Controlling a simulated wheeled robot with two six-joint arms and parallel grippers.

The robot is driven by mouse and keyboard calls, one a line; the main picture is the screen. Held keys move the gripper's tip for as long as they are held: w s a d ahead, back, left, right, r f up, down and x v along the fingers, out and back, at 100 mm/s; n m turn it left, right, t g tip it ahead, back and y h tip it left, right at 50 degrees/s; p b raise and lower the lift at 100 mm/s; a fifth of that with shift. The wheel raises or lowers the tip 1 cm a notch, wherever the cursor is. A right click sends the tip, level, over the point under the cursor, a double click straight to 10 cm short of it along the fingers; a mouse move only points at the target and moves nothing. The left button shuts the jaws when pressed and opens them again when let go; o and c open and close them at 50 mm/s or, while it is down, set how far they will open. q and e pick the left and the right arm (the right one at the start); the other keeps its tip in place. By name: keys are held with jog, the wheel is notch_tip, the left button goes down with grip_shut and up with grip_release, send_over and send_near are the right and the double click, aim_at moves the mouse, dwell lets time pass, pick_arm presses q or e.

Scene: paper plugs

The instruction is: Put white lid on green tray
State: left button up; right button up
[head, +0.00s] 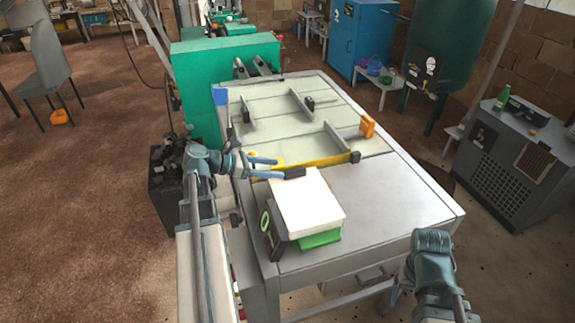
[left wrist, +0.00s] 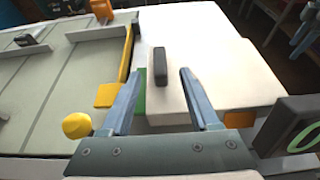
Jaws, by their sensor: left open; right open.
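The white lid (head: 308,204) is a thick pale block with a dark handle (head: 295,172) at its far edge. It lies near the table's front left. The green tray (head: 320,240) shows below its front edge, mostly hidden; how the lid sits on it I cannot tell. In the left wrist view the dark handle (left wrist: 160,67) stands on the lid (left wrist: 215,80), and a green strip (left wrist: 140,98) shows beside it. My left gripper (head: 280,167) is open close to the handle, its fingers to either side in the wrist view. My right gripper (head: 390,298) is open, low beside the table's front.
A black box with a green ring (head: 270,232) stands left of the lid. A yellow bar (head: 318,163) edges the grey-green machine bed (head: 260,115) behind. An orange block (head: 367,126) stands at its right. The table's right side (head: 400,190) is clear.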

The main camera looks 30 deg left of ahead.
pick_arm(q)
jog(key=p+v, duration=0.1)
jog(key=v, duration=0.5)
jog(key=shift+p, duration=0.35)
pick_arm(e)
notch_tip(320, 180, up, 2)
jog(key=shift+r, duration=0.15)
